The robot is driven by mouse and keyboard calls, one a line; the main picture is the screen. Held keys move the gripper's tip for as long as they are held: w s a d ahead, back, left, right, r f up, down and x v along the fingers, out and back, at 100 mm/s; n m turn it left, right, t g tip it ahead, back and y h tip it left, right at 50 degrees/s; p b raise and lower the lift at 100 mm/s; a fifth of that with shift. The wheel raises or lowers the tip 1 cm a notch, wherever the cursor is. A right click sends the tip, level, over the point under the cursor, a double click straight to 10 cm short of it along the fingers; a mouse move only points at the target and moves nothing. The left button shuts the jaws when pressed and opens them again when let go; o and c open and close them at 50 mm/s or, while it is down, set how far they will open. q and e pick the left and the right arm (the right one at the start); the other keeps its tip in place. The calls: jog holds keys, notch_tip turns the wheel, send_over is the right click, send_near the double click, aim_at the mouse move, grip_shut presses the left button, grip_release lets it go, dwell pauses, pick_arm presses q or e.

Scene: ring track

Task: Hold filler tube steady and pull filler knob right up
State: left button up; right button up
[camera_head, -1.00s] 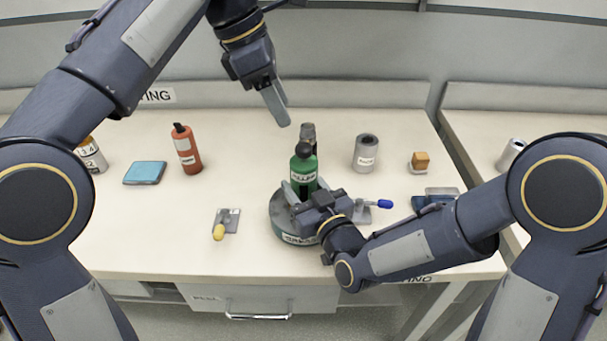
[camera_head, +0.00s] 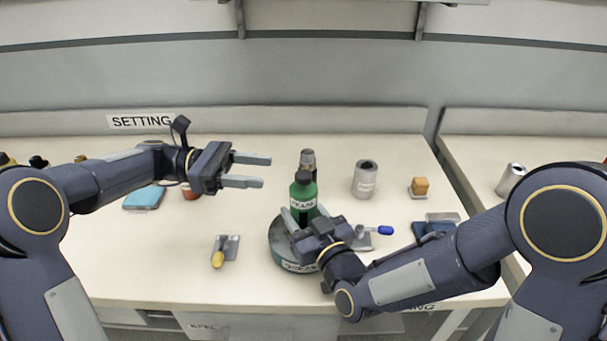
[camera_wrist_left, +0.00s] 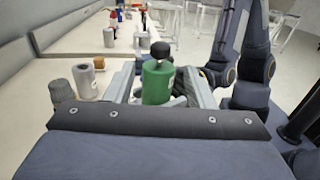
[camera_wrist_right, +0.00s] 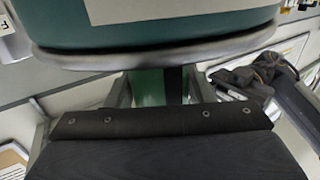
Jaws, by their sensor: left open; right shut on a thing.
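The green filler tube (camera_head: 303,207) with a white label stands upright on a round teal base (camera_head: 283,251) in the middle of the table. The dark round filler knob (camera_head: 303,177) sits on top, close above the tube. My right gripper (camera_head: 304,219) is shut on the tube low down, from the front. In the right wrist view the green tube (camera_wrist_right: 148,87) shows between the fingers. My left gripper (camera_head: 265,171) is open and empty, left of the knob, fingers level and pointing right. In the left wrist view the knob (camera_wrist_left: 160,50) shows ahead between the fingers.
A blue-handled lever (camera_head: 385,230) is beside the base. A yellow-handled lever (camera_head: 217,260) lies left. An orange block (camera_head: 420,186) is at the right.

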aim_at(304, 172)
pick_arm(q)
jog(key=d, duration=0.3)
jog(key=s+d, duration=0.1)
jog(key=d, duration=0.5)
jog(key=shift+s+d, duration=0.3)
grip_shut()
